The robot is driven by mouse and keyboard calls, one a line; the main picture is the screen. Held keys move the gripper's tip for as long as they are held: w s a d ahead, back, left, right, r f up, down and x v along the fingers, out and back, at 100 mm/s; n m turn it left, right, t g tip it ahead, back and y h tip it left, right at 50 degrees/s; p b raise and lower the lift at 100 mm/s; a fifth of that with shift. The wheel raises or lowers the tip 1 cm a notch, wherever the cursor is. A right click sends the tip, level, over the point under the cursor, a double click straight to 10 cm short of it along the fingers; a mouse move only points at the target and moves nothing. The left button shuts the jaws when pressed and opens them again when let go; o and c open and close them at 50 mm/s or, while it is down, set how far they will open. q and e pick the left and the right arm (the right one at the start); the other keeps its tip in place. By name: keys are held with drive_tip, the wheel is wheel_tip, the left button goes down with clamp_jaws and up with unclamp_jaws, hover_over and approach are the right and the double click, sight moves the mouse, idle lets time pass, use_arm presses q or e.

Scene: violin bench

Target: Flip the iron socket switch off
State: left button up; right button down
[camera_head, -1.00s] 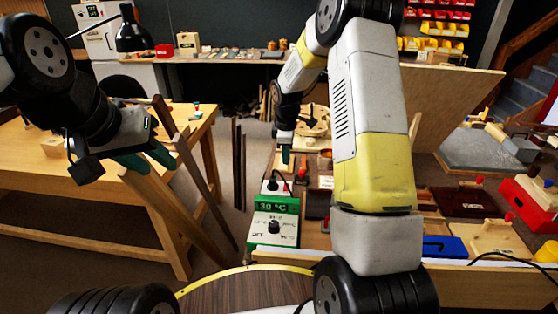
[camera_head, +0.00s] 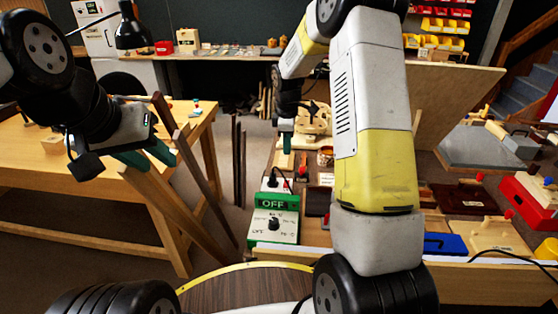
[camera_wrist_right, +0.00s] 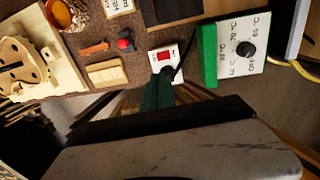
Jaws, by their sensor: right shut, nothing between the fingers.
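The iron socket (camera_head: 272,185) is a small white box behind the green-and-white control box (camera_head: 273,226), whose display reads OFF. In the right wrist view the socket (camera_wrist_right: 152,53) shows a red rocker switch (camera_wrist_right: 165,57), with a dark plug and cable beside it. Which way the rocker is tilted is too small to tell. My right gripper (camera_head: 286,147) is shut and empty, above and behind the socket; its green fingers (camera_wrist_right: 160,80) overlap the socket's lower edge in the wrist view. My left gripper (camera_head: 146,160) is open and empty, far left.
A violin-shaped wooden piece (camera_wrist_right: 18,65) lies beside the socket area, with a small wood block (camera_wrist_right: 108,72) and a jar (camera_wrist_right: 68,14) nearby. A wooden workbench (camera_head: 60,165) is at left.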

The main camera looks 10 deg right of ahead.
sight(287, 182)
drive_tip(key=shift+f, duration=0.1)
drive_tip(key=f, duration=0.4)
drive_tip(key=w+f, duration=0.1)
drive_tip(key=f, duration=0.7)
drive_tip(key=shift+w+d+f, duration=0.25)
drive_tip(key=shift+f, duration=0.05)
drive_tip(key=shift+w+f, duration=0.1)
drive_tip(key=shift+f, duration=0.45)
